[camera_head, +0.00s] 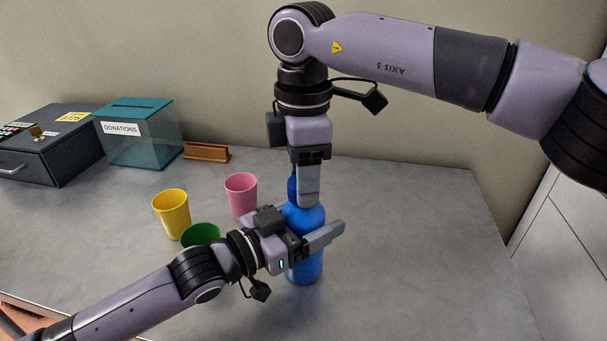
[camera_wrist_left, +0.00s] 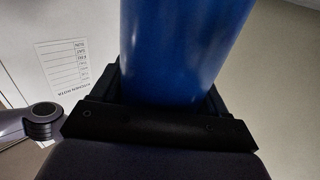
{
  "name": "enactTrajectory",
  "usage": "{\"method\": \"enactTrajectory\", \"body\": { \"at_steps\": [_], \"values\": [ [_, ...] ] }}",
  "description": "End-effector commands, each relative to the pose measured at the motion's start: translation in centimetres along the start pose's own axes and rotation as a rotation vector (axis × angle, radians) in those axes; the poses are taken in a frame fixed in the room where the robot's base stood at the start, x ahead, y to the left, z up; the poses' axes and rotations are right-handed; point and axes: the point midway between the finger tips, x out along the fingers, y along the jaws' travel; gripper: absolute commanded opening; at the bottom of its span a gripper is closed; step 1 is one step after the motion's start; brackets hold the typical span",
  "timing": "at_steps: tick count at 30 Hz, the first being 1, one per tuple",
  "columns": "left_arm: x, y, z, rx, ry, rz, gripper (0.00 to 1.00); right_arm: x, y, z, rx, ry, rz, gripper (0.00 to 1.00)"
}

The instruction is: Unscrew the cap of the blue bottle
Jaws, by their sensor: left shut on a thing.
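The blue bottle (camera_head: 305,268) stands upright on the grey counter. In the left wrist view the bottle (camera_wrist_left: 180,50) fills the space between the jaws. My left gripper (camera_head: 318,238) comes in from the left and is shut on the bottle's body. My right gripper (camera_head: 307,190) points straight down over the bottle's top, with a finger in front of the neck. The cap is mostly hidden behind that finger, so I cannot tell whether the right jaws are closed on it.
Yellow (camera_head: 172,214), pink (camera_head: 241,195) and green (camera_head: 201,234) cups stand left of the bottle, the green one close behind my left arm. A donations box (camera_head: 140,145), a cash drawer (camera_head: 48,150) and a wooden block (camera_head: 207,152) are farther back. The counter's right side is clear.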

Motion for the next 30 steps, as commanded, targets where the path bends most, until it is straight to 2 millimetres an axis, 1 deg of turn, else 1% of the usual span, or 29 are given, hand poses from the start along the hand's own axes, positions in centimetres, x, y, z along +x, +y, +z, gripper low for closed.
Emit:
{"method": "enactTrajectory", "body": {
  "at_steps": [2, 5, 30],
  "values": [
    [0.0, 0.01, 0.06, 0.0, -0.001, 0.0, 0.0, -0.02, 0.02, 0.01, -0.025, 0.0, 0.0, 0.1],
    [0.0, 0.01, 0.06, 0.0, -0.001, 0.0, 0.0, -0.02, 0.01, 0.01, -0.117, 0.0, 0.0, 0.1],
    [0.0, 0.02, 0.05, 0.001, -0.001, 0.0, 0.0, -0.13, 0.05, -0.08, -1.484, 0.001, 0.001, 0.1]
  ]
}}
